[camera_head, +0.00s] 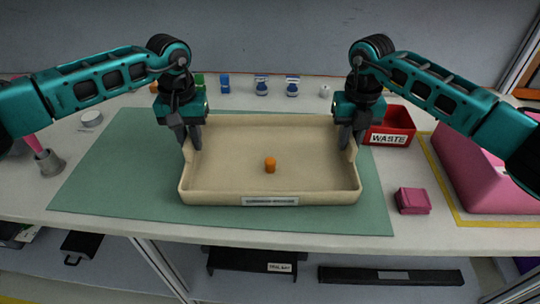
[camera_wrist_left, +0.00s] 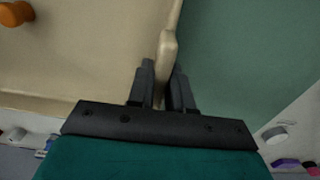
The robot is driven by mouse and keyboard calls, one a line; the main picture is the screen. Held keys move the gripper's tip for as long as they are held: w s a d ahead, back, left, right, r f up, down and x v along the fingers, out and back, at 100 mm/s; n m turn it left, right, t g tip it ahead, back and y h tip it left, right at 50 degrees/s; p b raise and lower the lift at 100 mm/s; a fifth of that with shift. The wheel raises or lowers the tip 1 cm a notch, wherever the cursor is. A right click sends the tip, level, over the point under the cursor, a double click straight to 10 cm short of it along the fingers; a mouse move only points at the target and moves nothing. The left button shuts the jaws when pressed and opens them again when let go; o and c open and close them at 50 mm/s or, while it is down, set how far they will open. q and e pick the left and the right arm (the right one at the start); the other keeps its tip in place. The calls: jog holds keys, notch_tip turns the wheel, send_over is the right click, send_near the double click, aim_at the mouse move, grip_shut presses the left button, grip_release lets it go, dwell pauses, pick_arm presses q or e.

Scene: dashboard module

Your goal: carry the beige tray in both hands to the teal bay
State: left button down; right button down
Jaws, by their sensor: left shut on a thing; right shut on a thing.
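The beige tray (camera_head: 225,180) sits over the teal mat (camera_head: 110,185) on the white bench, with a label on its front wall. A small orange cylinder (camera_head: 270,165) stands inside it. My left gripper (camera_head: 189,138) is shut on the tray's left wall. The left wrist view shows the two fingers (camera_wrist_left: 163,92) on either side of the tray wall (camera_wrist_left: 168,50), with the orange cylinder (camera_wrist_left: 14,13) at the top left corner. My right gripper (camera_head: 349,140) is shut on the tray's right wall. I cannot tell whether the tray touches the mat.
A red WASTE bin (camera_head: 392,127) stands just right of the tray. A magenta box (camera_head: 413,201) and a large pink block (camera_head: 485,170) lie further right. Several small items, including a blue one (camera_head: 225,84), line the back. A grey holder (camera_head: 48,162) stands at left.

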pick_arm(q)
jog(key=shift+r, duration=0.2)
pick_arm(e)
jog(key=shift+r, duration=0.2)
